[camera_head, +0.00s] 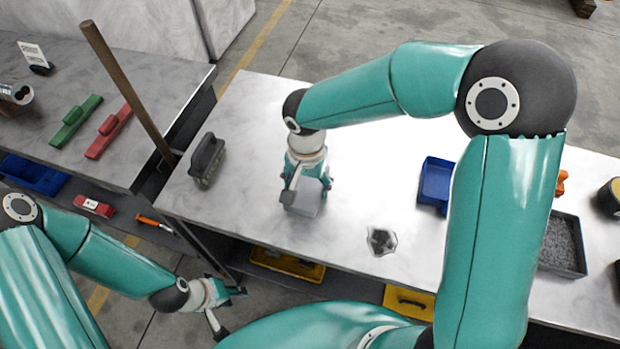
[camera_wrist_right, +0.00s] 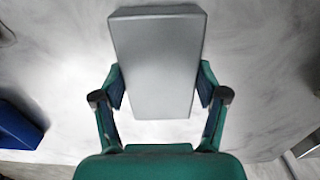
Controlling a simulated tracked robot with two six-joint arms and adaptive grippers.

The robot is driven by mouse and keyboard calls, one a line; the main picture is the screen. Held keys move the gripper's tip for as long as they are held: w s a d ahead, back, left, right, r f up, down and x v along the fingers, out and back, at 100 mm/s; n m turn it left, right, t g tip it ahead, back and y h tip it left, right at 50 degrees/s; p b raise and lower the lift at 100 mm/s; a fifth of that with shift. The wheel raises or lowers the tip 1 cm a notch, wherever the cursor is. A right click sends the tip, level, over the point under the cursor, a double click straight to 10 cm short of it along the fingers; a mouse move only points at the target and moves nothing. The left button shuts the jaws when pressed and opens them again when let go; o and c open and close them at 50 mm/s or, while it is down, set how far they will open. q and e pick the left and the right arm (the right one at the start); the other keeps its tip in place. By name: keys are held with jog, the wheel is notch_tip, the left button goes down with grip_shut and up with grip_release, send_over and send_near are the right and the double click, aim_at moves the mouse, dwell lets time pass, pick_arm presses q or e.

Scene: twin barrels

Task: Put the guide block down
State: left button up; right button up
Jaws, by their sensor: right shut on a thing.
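The guide block appears to be the plain grey block (camera_head: 302,198), held by my right gripper (camera_head: 306,182) over the left part of the white marble-look table (camera_head: 345,150). In the right wrist view the grey block (camera_wrist_right: 158,60) sits between the two fingers of my right gripper (camera_wrist_right: 160,88), with one finger pad on each side. Its lower side is hidden, so I cannot tell whether it touches the table. My left gripper (camera_head: 226,309) is open and empty, low in front of the table's left end.
A dark grey handled block (camera_head: 206,158) stands left of the held block. A clear grey piece (camera_head: 381,241) lies near the front edge. A blue bin (camera_head: 436,181) and gravel tray (camera_head: 563,246) stand right. A brown pole (camera_head: 128,90) rises at the left gap.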

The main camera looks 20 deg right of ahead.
aim_at(307, 185)
jog(key=shift+w+r, duration=0.1)
jog(key=o, duration=1.8)
notch_tip(307, 185, up, 12)
jog(key=shift+f, duration=0.1)
